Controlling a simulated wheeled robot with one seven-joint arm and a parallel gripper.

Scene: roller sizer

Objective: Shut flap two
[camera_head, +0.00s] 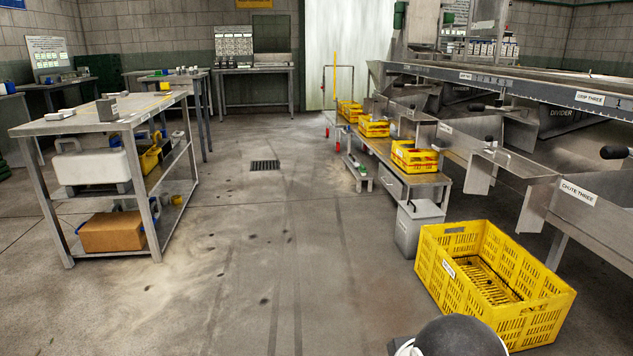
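The roller sizer (520,82) runs along the right side, with steel chutes on its near side. The nearest chute carries a label reading CHUTE THREE (578,192), and a black-knobbed handle (613,152) shows above it at the right edge. Farther along, another black knob (489,139) stands by a middle chute, with a steel plate (480,172) hanging below it. A black-tipped lever (477,107) shows behind. No flap label reading two is legible, so I cannot tell which plate is flap two or how it stands. My gripper is not in view; a dark rounded part of my arm shows at the bottom.
A yellow crate (447,240) stands on the floor at right, below chute three. Smaller yellow crates (416,167) sit on a low bench beyond, with a grey bin (410,232) nearby. A steel shelf table (75,122) stands at left. The middle floor is clear.

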